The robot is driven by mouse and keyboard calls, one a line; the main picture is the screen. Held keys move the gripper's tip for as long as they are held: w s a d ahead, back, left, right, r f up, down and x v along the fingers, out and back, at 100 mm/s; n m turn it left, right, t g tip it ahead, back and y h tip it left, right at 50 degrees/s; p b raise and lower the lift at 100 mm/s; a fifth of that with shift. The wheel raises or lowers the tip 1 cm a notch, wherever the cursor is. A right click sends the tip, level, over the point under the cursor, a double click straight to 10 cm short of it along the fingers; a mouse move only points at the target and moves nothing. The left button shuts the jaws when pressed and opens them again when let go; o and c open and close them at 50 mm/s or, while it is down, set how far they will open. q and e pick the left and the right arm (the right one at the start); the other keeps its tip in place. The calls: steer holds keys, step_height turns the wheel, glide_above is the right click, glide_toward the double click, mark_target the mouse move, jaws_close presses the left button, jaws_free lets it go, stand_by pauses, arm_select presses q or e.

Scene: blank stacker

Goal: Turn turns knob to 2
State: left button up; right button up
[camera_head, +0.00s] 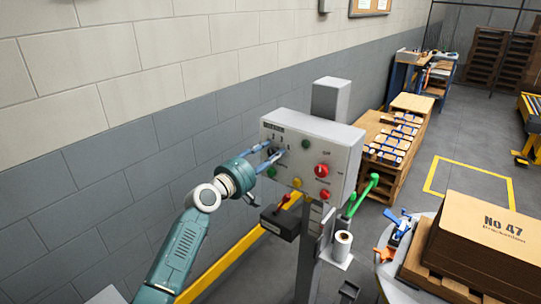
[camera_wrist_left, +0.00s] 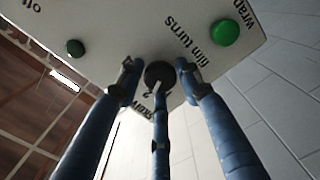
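The grey control box (camera_head: 345,160) stands on a post, its labelled face towards my left arm. The black turns knob (camera_wrist_left: 158,74) shows in the left wrist view, beside the printed words "film turns" and near a digit 2. My left gripper (camera_head: 272,154) is at the upper left of the panel face, its blue fingers hiding the knob there. In the left wrist view my left gripper (camera_wrist_left: 157,72) has its three fingers spread around the knob, with a gap visible at least on the left side. Which number the knob points to is unclear. My right gripper is not in view.
A green button (camera_wrist_left: 225,33) and a dark green button (camera_wrist_left: 75,48) sit near the knob. Red buttons (camera_head: 321,171) and a yellow one (camera_head: 297,183) are on the panel. A block wall (camera_head: 120,140) runs behind. A stack of cartons (camera_head: 485,240) stands at right.

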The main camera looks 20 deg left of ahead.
arm_select(q)
steer(key=shift+o, duration=0.7)
steer(key=shift+f, duration=0.1)
steer(key=v, duration=1.2)
